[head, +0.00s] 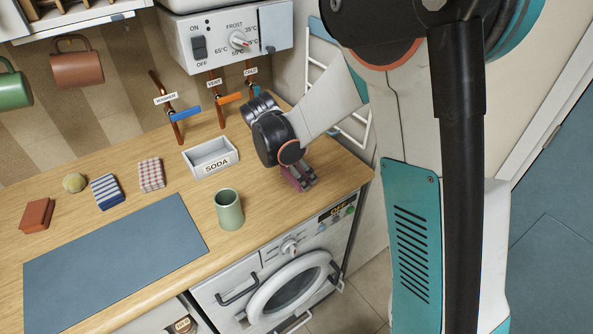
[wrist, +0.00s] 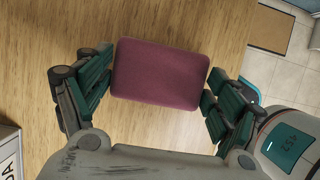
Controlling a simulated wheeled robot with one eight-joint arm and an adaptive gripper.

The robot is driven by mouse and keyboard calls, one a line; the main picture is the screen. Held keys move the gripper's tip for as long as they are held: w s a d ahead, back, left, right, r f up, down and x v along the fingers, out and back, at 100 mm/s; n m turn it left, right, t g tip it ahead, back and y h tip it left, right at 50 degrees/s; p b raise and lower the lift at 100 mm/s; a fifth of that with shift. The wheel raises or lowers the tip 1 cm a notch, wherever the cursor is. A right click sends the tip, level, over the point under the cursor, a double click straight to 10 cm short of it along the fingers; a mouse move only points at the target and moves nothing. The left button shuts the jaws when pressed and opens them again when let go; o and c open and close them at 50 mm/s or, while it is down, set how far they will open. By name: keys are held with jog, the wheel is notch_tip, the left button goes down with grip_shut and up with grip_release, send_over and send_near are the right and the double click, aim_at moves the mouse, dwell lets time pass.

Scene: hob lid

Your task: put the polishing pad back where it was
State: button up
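A maroon, rounded rectangular pad (wrist: 160,73), which I take to be the polishing pad, lies between the fingers of my gripper (wrist: 161,80). In the wrist view both fingertips meet its opposite edges with no clear gap, so my gripper looks shut on it. In the head view the pad (head: 292,181) is partly hidden by my gripper (head: 300,176), low over the wooden counter's right end. I cannot tell whether the pad touches the counter or is slightly raised.
A white SODA tray (head: 211,157) and a green cup (head: 229,209) stand left of my gripper. A blue-grey mat (head: 115,262), a brick-red block (head: 37,215), a round sponge (head: 75,182) and two folded cloths (head: 107,191) lie farther left. Pipes with valves (head: 221,102) rise behind.

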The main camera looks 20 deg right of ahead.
jog(key=shift+o, duration=0.7)
jog(key=shift+r, duration=0.15)
jog(key=p+v, duration=0.3)
jog(key=v, duration=0.8)
jog(key=shift+a+r+p, duration=0.25)
jog(key=shift+r+p, duration=0.1)
